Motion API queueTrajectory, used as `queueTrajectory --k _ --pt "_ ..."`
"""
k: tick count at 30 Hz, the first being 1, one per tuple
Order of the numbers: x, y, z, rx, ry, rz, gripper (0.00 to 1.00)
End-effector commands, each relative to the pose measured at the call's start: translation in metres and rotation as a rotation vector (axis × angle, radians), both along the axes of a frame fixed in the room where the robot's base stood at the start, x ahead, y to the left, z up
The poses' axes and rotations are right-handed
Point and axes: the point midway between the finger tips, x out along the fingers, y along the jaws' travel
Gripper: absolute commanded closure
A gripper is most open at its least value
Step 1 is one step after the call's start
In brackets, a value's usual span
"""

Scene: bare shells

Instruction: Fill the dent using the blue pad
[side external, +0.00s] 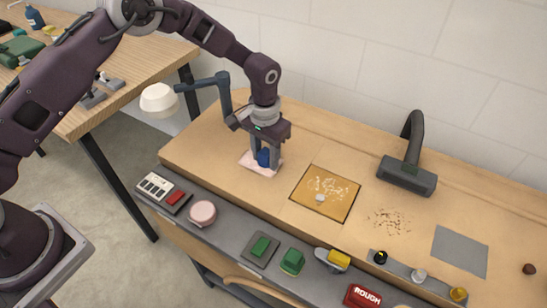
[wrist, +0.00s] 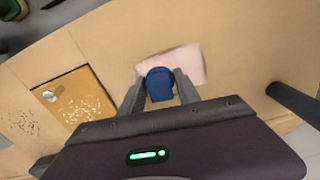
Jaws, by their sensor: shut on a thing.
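My gripper (side external: 264,155) is shut on the blue pad (side external: 263,159), over the left part of the workbench. The wrist view shows the blue pad (wrist: 159,84) between the two fingers. Beneath it lies a pale pink patch (side external: 250,164), also seen in the wrist view (wrist: 190,60); the pad is at or just above its surface, and I cannot tell whether they touch. No dent can be made out; the pad and fingers hide part of the patch.
Right of my gripper is an orange-yellow square (side external: 337,207) with pale flecks. Brown crumbs (side external: 389,222), a dark nozzle (side external: 407,176) and a grey sheet (side external: 460,251) lie farther right. The front ledge holds a green pad (side external: 292,261), a yellow pad (side external: 338,259) and a red "ROUGH" block (side external: 363,297). A lamp (side external: 159,99) stands left.

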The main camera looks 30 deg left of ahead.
Motion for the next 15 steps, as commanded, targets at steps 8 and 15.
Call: queueTrajectory --k 8,15 --pt "0.0 0.026 0.0 0.001 0.0 0.002 0.99" --pt "0.0 0.048 0.0 0.001 0.001 0.003 0.99"
